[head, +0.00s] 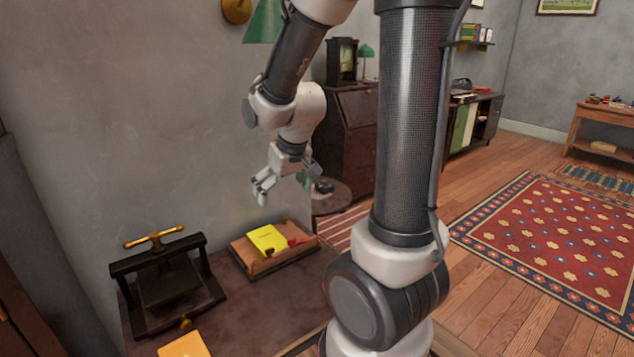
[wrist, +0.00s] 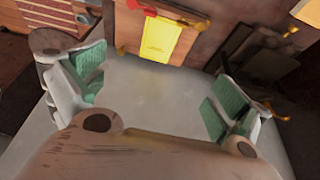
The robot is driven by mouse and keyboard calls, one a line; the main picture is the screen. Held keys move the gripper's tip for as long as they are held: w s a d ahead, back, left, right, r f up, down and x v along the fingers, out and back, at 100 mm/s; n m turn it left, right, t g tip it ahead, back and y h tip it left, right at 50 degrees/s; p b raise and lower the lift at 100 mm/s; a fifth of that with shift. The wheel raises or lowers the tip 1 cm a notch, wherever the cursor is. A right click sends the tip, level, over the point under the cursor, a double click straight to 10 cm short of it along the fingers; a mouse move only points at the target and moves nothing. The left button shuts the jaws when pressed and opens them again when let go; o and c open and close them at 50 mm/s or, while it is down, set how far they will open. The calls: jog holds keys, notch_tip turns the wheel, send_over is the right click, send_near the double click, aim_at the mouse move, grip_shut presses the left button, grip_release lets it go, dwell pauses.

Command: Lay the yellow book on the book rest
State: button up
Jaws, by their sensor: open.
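The yellow book (head: 267,240) lies flat on the wooden book rest (head: 262,268), on the far part of the dark table. In the wrist view the yellow book (wrist: 160,40) also lies on the brown book rest (wrist: 127,30), beyond the fingers. My gripper (head: 284,188) is open and empty, in the air above the book and rest, apart from both. The wrist view shows the green-padded fingers of my gripper (wrist: 155,92) spread wide with nothing between them.
A black press with a brass handle (head: 160,275) stands left on the table (head: 225,315). An orange-yellow flat object (head: 185,345) lies at the near edge. A small red item (head: 297,241) is beside the book. A dark cabinet (head: 350,135) stands behind.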

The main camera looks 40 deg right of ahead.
jog(key=s+r, duration=0.5)
jog(key=s, duration=0.4)
jog(key=s+r, duration=0.6)
jog(key=s, duration=0.3)
jog(key=shift+s+r, duration=0.2)
jog(key=shift+s, duration=0.05)
jog(key=shift+a, duration=0.1)
